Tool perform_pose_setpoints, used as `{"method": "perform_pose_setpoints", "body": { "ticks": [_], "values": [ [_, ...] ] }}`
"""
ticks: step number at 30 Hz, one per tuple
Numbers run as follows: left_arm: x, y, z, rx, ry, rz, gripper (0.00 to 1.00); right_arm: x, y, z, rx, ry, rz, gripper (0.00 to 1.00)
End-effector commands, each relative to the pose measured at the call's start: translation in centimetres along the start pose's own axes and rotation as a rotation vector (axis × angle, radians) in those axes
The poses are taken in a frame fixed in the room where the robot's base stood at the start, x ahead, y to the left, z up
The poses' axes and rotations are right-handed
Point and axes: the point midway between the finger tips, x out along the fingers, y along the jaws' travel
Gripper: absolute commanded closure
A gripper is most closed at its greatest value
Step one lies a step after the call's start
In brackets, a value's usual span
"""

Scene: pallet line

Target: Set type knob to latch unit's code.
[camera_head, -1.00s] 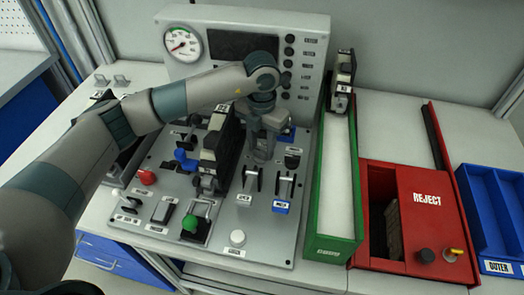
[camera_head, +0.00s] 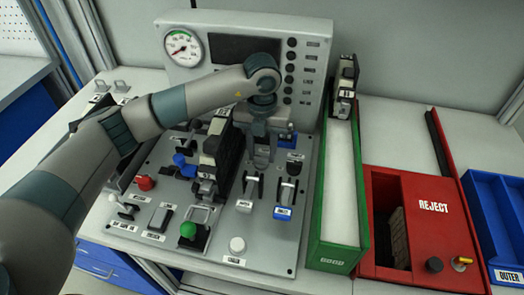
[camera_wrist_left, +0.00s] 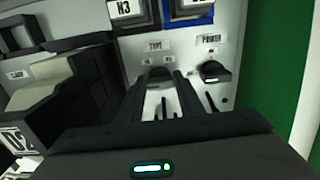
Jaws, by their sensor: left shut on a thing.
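My left gripper (camera_head: 264,155) points down at the right half of the sloped grey panel (camera_head: 150,228). In the left wrist view its fingers are shut on the dark type knob (camera_wrist_left: 160,74), just under the TYPE label (camera_wrist_left: 158,46). In the head view the gripper hides this knob. A black and beige latch unit (camera_head: 211,160) stands on the panel, left of the gripper. It also shows large at the left of the wrist view (camera_wrist_left: 40,105), with a white code label (camera_wrist_left: 18,141) partly cut off and hard to read. My right gripper is out of view.
A power knob (camera_wrist_left: 213,71) sits right of the type knob. Switches and a green-knobbed lever (camera_head: 188,230) stand at the panel's front. A gauge (camera_head: 182,47) and dark display (camera_head: 243,46) are behind. The green GOOD chute (camera_head: 316,240) and red REJECT bin (camera_head: 425,220) lie to the right.

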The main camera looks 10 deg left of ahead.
Motion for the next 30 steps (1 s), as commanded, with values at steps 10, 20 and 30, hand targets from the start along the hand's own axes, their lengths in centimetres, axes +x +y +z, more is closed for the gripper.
{"method": "perform_pose_setpoints", "body": {
  "ticks": [10,20,30],
  "values": [
    [-0.1,0.0,0.1,-0.002,-0.002,-0.001,0.47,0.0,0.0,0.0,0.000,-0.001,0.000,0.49],
    [-1.0,0.0,0.1,-0.001,-0.002,-0.002,0.47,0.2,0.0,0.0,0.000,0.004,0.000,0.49],
    [-6.0,0.0,0.2,0.000,-0.007,-0.002,0.47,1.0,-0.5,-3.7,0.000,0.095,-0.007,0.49]
  ]
}}
